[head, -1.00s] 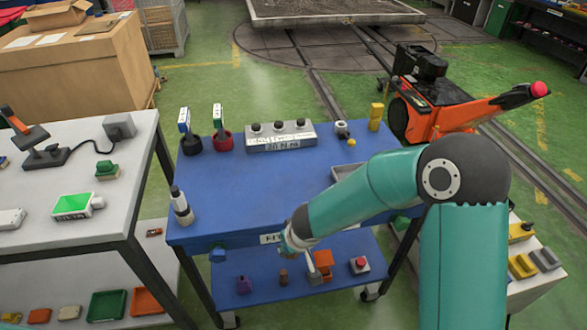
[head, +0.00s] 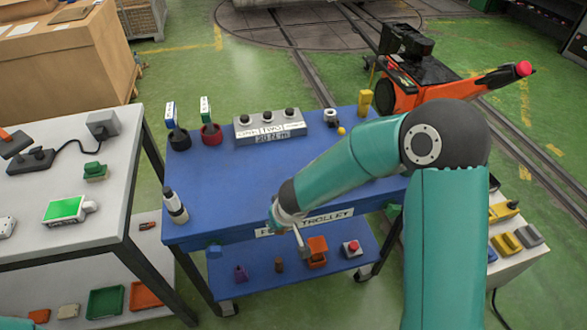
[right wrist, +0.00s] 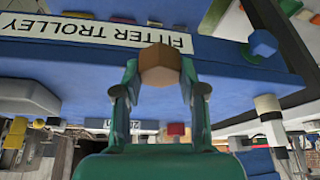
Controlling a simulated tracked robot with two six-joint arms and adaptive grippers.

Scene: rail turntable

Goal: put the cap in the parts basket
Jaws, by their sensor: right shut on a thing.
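My right gripper (right wrist: 158,82) is shut on a small brown block-like piece (right wrist: 160,64), which I take to be the cap. The piece is held at the fingertips, in front of the trolley's front edge with its label (right wrist: 125,32). In the head view my right arm reaches over the blue trolley (head: 240,178), and its wrist (head: 282,205) is at the front edge; the fingertips and held piece are not clear there. I cannot single out the parts basket; an orange tray (head: 146,297) and a green tray (head: 105,303) sit low at left.
The trolley's lower shelf holds a purple piece (head: 240,273), a brown piece (head: 278,265), an orange bin (head: 317,250) and a red-button box (head: 352,249). A white bottle (head: 175,206) stands at the trolley's left edge. A white bench (head: 75,160) is at left.

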